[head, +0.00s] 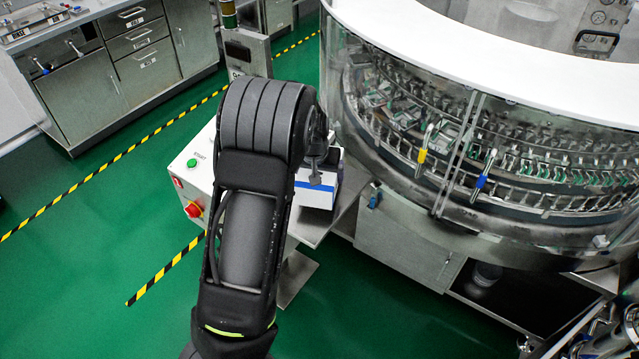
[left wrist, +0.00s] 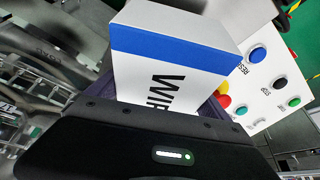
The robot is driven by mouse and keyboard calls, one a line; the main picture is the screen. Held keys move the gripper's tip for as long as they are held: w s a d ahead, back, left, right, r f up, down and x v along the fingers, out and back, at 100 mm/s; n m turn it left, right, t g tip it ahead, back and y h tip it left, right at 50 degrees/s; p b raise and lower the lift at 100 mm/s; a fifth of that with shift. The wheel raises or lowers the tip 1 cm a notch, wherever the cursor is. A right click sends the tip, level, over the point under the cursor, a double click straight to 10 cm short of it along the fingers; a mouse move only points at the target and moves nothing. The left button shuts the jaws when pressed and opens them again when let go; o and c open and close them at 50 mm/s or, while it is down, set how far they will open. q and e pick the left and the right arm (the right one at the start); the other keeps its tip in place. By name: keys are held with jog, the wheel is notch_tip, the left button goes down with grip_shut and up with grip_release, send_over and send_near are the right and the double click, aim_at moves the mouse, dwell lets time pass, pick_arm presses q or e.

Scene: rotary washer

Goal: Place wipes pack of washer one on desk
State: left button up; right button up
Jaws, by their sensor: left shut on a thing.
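The wipes pack is a white box with a blue stripe (head: 318,194), seen in the head view just past the end of my left arm. In the left wrist view the pack (left wrist: 170,42) shows a blue band and black letters beginning "WI". My left gripper (head: 317,175) is shut on the pack; its arm hides part of the box. A small grey desk surface (head: 312,230) lies below and beside the pack, next to the washer. I cannot tell whether the pack touches it. My right gripper is not in view.
The round glass-walled washer (head: 470,150) stands close on the right. A white control box (head: 196,172) with a green button and a red emergency knob (head: 193,209) is left of my arm. Cabinets (head: 120,55) stand at the back left. Green floor is clear on the left.

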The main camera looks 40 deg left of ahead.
pick_arm(q)
jog(key=shift+f, duration=1.85)
jog(key=shift+f, duration=0.1)
jog(key=o, duration=1.5)
jog(key=shift+c, duration=0.2)
jog(key=p+v, duration=0.1)
jog(key=v, duration=1.1)
jog(key=shift+s, duration=0.1)
